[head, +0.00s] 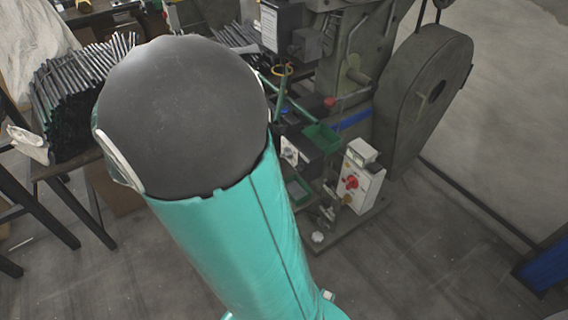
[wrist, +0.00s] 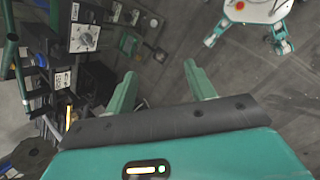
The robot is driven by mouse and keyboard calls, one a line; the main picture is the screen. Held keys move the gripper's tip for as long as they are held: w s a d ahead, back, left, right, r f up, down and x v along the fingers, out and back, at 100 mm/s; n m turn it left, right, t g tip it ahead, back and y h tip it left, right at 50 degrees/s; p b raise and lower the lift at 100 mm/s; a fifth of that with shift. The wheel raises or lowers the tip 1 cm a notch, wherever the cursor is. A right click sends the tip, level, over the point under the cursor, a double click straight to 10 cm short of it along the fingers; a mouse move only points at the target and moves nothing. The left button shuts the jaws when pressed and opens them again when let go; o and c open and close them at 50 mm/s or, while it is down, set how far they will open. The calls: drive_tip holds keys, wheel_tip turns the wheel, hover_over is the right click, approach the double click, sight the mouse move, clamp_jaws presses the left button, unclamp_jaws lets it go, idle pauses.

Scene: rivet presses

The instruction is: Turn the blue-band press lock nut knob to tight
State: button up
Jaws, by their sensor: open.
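The press with a blue band (head: 355,119) stands right of my arm in the head view. A dark box with a pale plate and a small knob (head: 289,152) is on its front, close beside my arm. In the wrist view a round knob on a pale plate (wrist: 87,38) shows at upper left; its markings are too small to read. I cannot tell for sure that this is the lock nut knob. My gripper (wrist: 160,70) is open and empty, with bare floor between its fingers. The knob is left of the fingers and apart from them. My arm hides the gripper in the head view.
A white control box with a red switch (head: 351,183) stands at the press's lower right. A green tray (head: 321,137) and a large dark wheel guard (head: 425,100) are near. A table with a pile of rods (head: 75,75) is at left.

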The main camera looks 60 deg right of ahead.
drive_tip(key=d+f+n+g+h, duration=0.3)
drive_tip(key=d+f+g+h, duration=0.1)
drive_tip(key=d+f, duration=0.6)
drive_tip(key=n+g+h, duration=0.1)
drive_tip(key=n+h, duration=0.6)
approach(297, 170)
drive_tip(key=x, duration=0.9)
drive_tip(key=shift+d+r, duration=0.1)
drive_tip(key=shift+c, duration=0.2)
drive_tip(key=c, duration=0.9)
